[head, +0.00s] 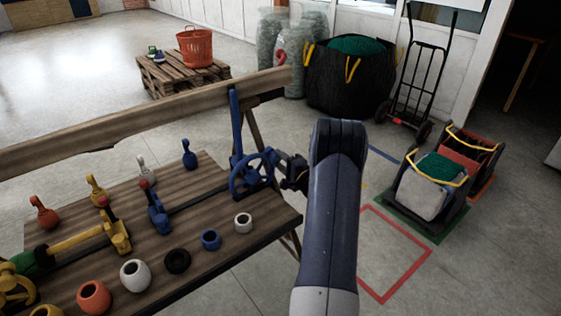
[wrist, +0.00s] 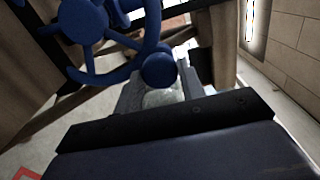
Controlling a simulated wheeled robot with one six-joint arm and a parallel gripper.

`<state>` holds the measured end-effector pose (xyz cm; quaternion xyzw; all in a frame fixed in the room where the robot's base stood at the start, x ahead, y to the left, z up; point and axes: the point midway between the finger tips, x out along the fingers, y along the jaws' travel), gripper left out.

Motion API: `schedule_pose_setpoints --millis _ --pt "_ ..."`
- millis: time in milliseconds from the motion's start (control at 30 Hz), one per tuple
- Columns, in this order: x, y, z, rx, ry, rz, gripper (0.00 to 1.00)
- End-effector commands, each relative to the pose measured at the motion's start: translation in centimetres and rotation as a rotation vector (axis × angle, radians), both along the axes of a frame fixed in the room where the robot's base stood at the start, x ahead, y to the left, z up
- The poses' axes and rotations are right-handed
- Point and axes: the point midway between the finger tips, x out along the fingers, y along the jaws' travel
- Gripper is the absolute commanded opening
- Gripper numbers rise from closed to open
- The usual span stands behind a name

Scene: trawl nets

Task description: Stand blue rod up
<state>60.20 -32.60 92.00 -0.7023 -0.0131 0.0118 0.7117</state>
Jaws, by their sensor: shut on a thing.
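The blue rod (head: 236,120) rises nearly upright from the bench, beside the blue handwheel and in front of the wooden rail. The blue handwheel (head: 247,181) is at the bench's right end; it also fills the upper left of the wrist view (wrist: 84,22). My gripper (head: 291,172) is at the wheel's right side. In the wrist view, the wheel's round blue knob (wrist: 158,68) sits between my fingers, and my gripper is shut on it. The blue clamp post (head: 157,213) stands to the left, across a dark bar.
The bench (head: 205,178) holds a yellow rod (head: 75,241) lying flat, several small rings and several coloured shackles. The wooden rail (head: 130,122) runs behind. Crates (head: 432,190) stand on the floor at right. The floor inside the red outline is clear.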

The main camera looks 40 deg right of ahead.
Motion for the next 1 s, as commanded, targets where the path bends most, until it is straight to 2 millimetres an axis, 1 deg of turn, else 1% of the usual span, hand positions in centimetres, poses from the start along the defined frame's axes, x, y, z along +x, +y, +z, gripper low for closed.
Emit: schedule_pose_setpoints --millis 100,133,367,567,667,767,867,1000 --pt "-0.1 -0.2 -0.2 0.004 0.004 -0.006 0.0" --pt "-0.1 -0.2 -0.2 0.004 0.004 -0.006 0.4" --pt "-0.1 -0.1 -0.1 0.002 0.003 -0.003 0.59" --pt "0.0 0.0 -0.1 0.001 0.002 -0.002 0.6" --pt "-0.3 -0.1 -0.1 0.001 0.002 -0.003 0.6" --pt "-1.4 -0.2 -0.2 0.002 0.002 -0.004 0.6" --pt "-3.3 -0.3 -0.2 0.003 0.002 -0.006 0.6" --pt "-6.2 -0.4 -0.2 0.002 0.003 -0.007 0.6"
